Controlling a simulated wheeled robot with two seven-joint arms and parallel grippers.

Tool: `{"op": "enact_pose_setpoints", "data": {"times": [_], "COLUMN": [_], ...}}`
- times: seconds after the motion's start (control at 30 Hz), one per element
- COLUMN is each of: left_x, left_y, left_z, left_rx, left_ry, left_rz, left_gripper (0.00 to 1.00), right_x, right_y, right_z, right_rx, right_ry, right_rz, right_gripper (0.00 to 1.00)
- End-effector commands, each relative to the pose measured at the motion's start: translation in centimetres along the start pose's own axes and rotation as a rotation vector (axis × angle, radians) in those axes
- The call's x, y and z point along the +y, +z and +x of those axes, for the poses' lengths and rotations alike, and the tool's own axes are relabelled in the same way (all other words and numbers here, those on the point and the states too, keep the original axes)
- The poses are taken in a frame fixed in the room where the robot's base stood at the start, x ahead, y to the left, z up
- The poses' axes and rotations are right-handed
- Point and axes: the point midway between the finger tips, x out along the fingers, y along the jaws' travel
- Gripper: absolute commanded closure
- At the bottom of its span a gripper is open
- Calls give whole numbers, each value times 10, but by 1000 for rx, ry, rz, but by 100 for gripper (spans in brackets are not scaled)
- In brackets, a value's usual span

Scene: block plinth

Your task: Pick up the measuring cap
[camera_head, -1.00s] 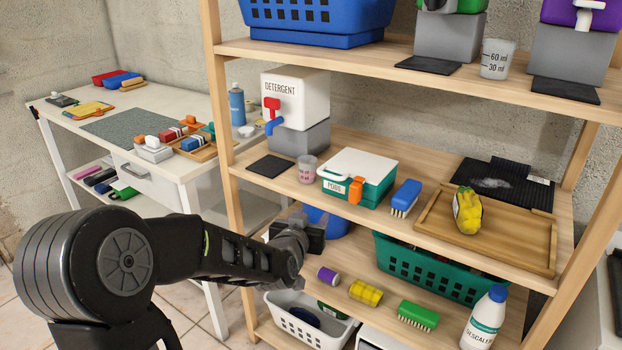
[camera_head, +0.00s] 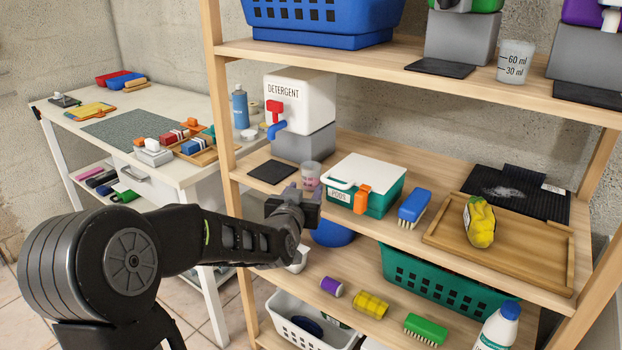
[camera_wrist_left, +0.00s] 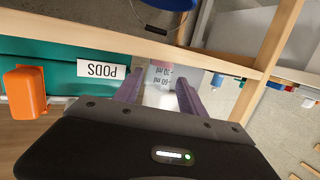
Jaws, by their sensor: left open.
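The measuring cap (camera_head: 311,173) is a small clear cup with a pink lower part. It stands upright on the middle shelf, in front of the detergent dispenser (camera_head: 301,104) and left of the pods box (camera_head: 379,196). My left gripper (camera_head: 301,192) is at the shelf's front edge, just in front of the cap, and hides its lower part. In the left wrist view, the open purple fingers (camera_wrist_left: 158,92) point at the cap (camera_wrist_left: 160,73), which shows upside down between them; I cannot tell whether they touch it. My right gripper is not in view.
A dark pad (camera_head: 272,172) lies left of the cap. A blue brush (camera_head: 414,207) and a wooden tray (camera_head: 512,251) are further right. Another graduated cup (camera_head: 515,62) stands on the upper shelf.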

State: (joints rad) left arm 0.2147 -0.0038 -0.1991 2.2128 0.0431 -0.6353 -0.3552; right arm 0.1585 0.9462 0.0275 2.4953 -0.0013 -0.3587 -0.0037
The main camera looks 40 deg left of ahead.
Motion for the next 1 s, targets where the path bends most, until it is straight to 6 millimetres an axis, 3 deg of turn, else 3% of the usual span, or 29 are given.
{"op": "enact_pose_setpoints", "data": {"times": [0.27, 0.63, 1.0], "left_x": [0, -2, -1], "left_y": [0, -2, -2], "left_z": [3, 49, 52], "left_rx": [-1, -1, 0], "left_ry": [0, 0, 1], "left_rz": [0, 0, -1], "left_gripper": [52, 52, 52], "right_x": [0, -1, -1], "right_y": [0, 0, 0], "right_z": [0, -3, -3], "right_rx": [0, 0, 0], "right_ry": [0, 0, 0], "right_rz": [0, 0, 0], "right_gripper": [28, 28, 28]}}
